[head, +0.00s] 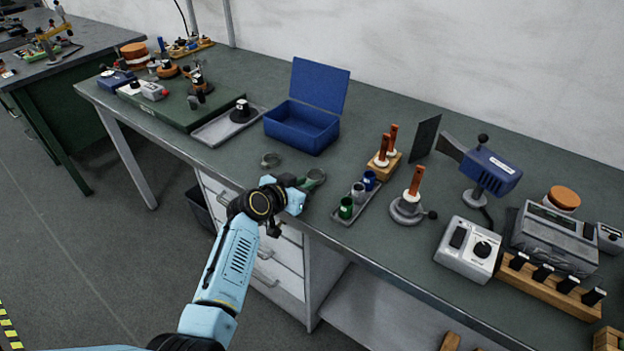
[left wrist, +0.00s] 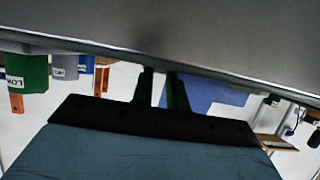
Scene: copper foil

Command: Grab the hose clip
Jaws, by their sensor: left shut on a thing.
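My left gripper (head: 303,183) is low over the bench near its front edge. Its fingers are shut on a small grey ring-shaped piece, which looks like the hose clip (head: 316,175). Much of it is hidden by the fingers. In the left wrist view the two dark fingers (left wrist: 161,88) stand close together with a narrow gap, and the held piece cannot be made out there. Another small grey ring (head: 270,160) lies on the bench to the left of the gripper, apart from it. My right gripper is not in view.
A tray (head: 346,219) with green, grey and blue cups is just right of the gripper. An open blue box (head: 301,127) stands behind. A round grey base with an orange-brown handle (head: 408,209) stands farther right. The bench (head: 231,166) is clear around the loose ring.

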